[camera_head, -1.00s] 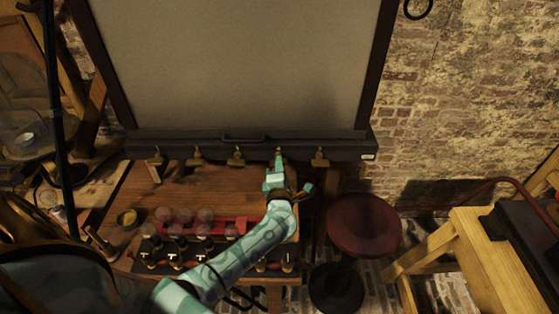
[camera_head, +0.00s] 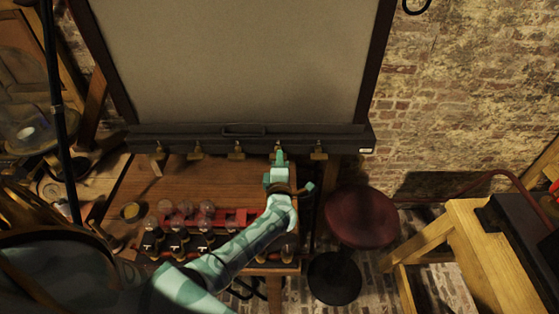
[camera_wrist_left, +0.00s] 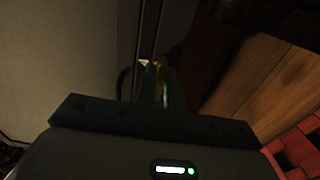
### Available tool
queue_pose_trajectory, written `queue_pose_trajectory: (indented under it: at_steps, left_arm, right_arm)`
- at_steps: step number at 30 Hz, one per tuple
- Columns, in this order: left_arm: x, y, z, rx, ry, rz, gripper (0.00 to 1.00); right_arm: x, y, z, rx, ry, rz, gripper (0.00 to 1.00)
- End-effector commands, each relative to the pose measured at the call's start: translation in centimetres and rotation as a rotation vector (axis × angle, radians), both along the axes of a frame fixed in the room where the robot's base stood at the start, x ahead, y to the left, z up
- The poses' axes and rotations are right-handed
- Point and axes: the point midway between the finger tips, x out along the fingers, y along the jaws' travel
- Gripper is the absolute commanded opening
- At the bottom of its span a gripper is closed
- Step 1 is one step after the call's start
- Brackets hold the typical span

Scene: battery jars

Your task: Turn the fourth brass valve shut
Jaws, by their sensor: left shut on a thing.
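Several brass valves hang in a row under the dark rail (camera_head: 210,134) below the large pale board. From the left, the first (camera_head: 159,151), second (camera_head: 197,151) and third (camera_head: 238,150) are free. The last one (camera_head: 319,152) hangs at the right, also free. My left gripper (camera_head: 278,157) reaches up to the fourth valve (camera_head: 278,146) and is shut on it, hiding most of it. In the left wrist view, a small brass part (camera_wrist_left: 161,68) shows dimly between the fingers. How far the valve is turned cannot be told. My right gripper is out of view.
A wooden bench (camera_head: 138,192) stands below the rail, with glass jars (camera_head: 185,209) and a red rack near its front, under my left arm. A round red stool (camera_head: 362,218) stands right of the bench. A wooden stand (camera_head: 470,245) is further right.

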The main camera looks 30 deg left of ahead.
Motion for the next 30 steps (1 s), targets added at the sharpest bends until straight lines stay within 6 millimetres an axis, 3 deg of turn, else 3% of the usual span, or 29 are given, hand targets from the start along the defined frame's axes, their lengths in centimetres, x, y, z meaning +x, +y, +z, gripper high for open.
queue_pose_trajectory:
  at_steps: [1,2,3,4,12,16,30]
  left_arm:
    - [-0.1,-0.1,-0.2,0.001,0.006,-0.001,0.0]
    - [-0.1,-0.1,-0.2,0.001,0.006,-0.001,0.18]
    - [-0.1,-0.1,-0.2,0.0,0.005,-0.001,0.29]
    - [-0.1,-0.1,-0.2,0.0,0.005,-0.001,0.32]
    - [-0.1,-0.1,-0.1,0.0,0.002,-0.001,0.32]
    - [-1.0,-0.7,0.0,0.0,0.004,-0.002,0.32]
    - [-11.0,-6.8,0.0,-0.001,0.006,-0.002,0.32]
  right_arm:
    - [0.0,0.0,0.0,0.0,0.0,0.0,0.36]
    - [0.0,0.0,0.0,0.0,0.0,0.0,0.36]
    - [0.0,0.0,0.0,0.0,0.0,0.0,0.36]
    - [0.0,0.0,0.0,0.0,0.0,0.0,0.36]
    - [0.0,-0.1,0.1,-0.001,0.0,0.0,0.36]
    - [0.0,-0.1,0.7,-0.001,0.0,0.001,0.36]
    - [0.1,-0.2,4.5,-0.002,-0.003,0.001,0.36]
